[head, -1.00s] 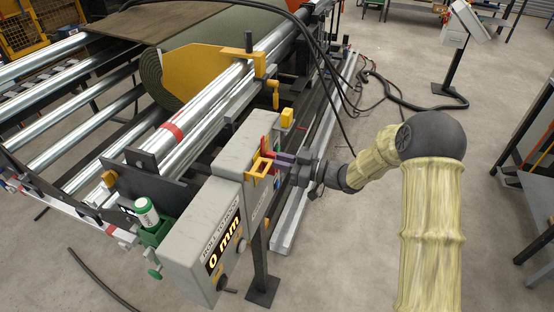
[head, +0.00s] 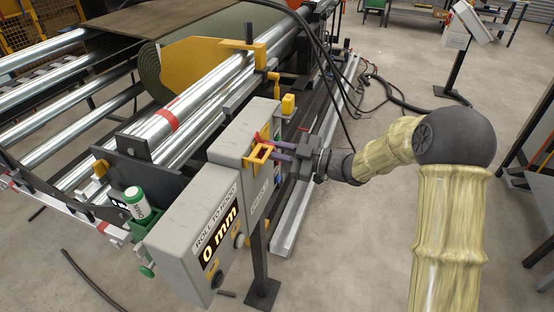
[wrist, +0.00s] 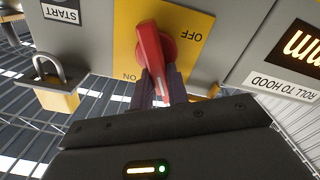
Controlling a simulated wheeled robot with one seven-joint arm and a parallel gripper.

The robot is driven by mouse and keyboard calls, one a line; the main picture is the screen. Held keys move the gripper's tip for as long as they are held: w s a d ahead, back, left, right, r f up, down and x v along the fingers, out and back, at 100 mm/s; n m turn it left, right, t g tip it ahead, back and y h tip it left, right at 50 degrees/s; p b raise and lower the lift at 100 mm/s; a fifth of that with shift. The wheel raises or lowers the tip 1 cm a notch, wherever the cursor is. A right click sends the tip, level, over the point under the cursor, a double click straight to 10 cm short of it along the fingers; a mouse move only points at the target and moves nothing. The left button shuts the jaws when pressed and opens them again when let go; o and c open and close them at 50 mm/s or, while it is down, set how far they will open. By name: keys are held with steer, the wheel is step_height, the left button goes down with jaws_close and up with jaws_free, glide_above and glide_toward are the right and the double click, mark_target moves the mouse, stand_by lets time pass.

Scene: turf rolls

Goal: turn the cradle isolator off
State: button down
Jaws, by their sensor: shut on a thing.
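The cradle isolator has a red handle (wrist: 150,50) on a yellow plate (wrist: 195,60) marked OFF and ON, upside down in the wrist view. The handle's free end points down in that view, between my gripper's two fingers (wrist: 156,86). It lies nearer the ON lettering than an upright reading of OFF. In the head view my gripper (head: 276,151) reaches in from the right to the grey box (head: 240,135), shut on the handle.
A padlock (wrist: 57,88) hangs left of the plate in the wrist view, below a START label (wrist: 61,12). The ROLL TO HOOD display (head: 219,237) reads 0 mm beside the isolator. Rollers (head: 165,130) lie behind. Open floor (head: 345,240) is to the right.

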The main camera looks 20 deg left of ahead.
steer(key=shift+s+f+n+b, duration=0.2)
steer(key=shift+f+n+b, duration=0.1)
steer(key=shift+n+b, duration=2.3)
steer(key=shift+s+f+n+b, duration=0.15)
steer(key=shift+f+n+b, duration=0.2)
steer(key=shift+n+b, duration=2.25)
steer(key=shift+s+f+n+b, duration=0.25)
steer(key=shift+n+b, duration=0.85)
steer(key=shift+b, duration=2.9)
steer(key=c, duration=1.4)
jaws_free()
steer(key=shift+o, duration=0.2)
